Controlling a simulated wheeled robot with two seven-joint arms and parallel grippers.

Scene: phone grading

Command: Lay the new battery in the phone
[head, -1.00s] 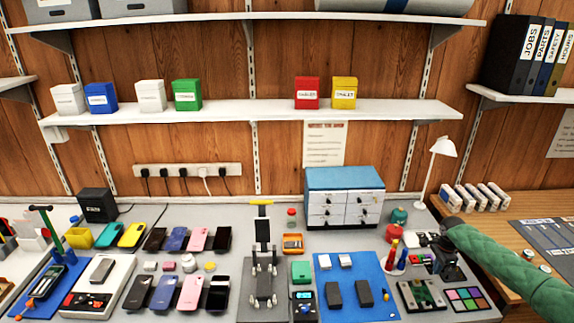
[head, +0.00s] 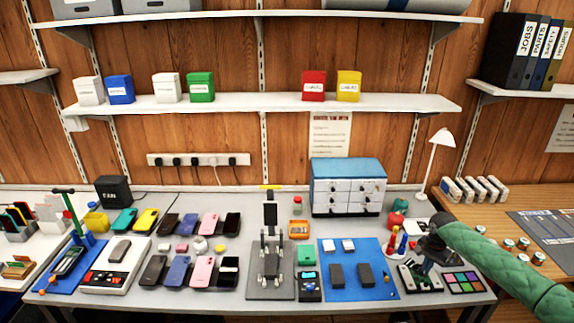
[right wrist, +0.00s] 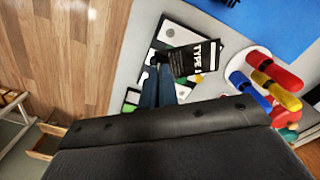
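My right gripper (head: 428,262) is low over a tray with green parts (head: 408,281) at the right of the bench. In the right wrist view its two dark fingers (right wrist: 158,86) are close together, and a black battery labelled TYPE A (right wrist: 198,60) sticks out at their tips, apparently gripped at one end. The grip itself is partly hidden. An opened-looking phone (head: 69,262) lies on a small blue mat at the far left; its inside is too small to make out. My left gripper is not in view.
Several phones (head: 203,270) lie in rows left of a grey stand (head: 270,285). A blue mat (head: 348,252) with two dark blocks lies left of the tray. Red, blue and yellow-handled tools (head: 393,238) and a lamp (head: 434,165) stand close by.

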